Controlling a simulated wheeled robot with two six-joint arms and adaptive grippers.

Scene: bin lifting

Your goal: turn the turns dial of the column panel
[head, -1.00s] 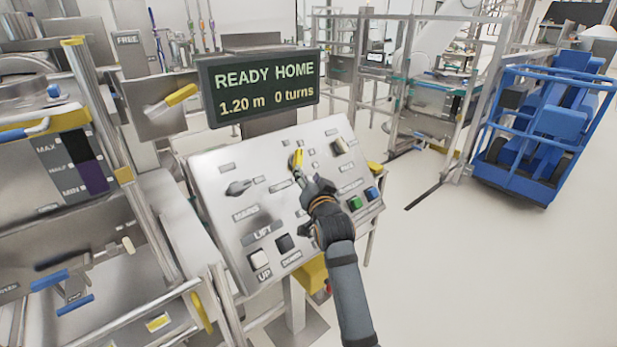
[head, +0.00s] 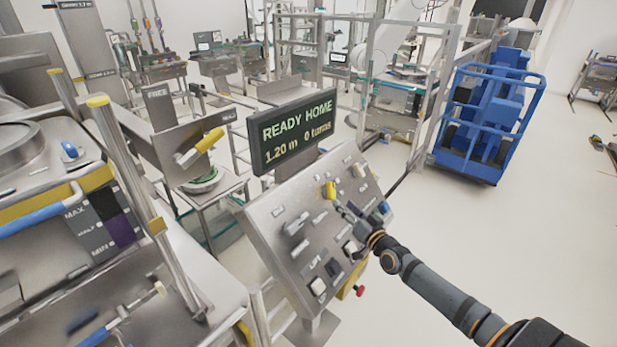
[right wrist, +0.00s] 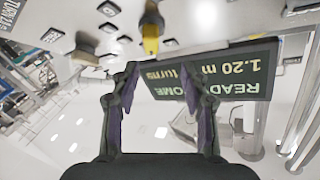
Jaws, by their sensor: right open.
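The column panel (head: 278,235) is a tilted grey metal plate with several dials, buttons and small labels. A yellow dial (head: 330,190) stands near its top middle, and it also shows in the right wrist view (right wrist: 151,28) at the top centre. A grey-beige knob (head: 358,171) sits to its upper right. The labels are too small to tell for sure which dial is the turns dial. My right gripper (head: 345,211) is open and empty just below the yellow dial, apart from it. In the right wrist view its two fingers (right wrist: 160,78) are spread. My left gripper is out of view.
A screen (head: 292,130) above the panel reads READY HOME, 1.20 m, 0 turns. A yellow-handled lever (head: 209,140) stands left of it. A bin station with rails (head: 130,170) fills the left. A blue cart (head: 490,125) stands behind right.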

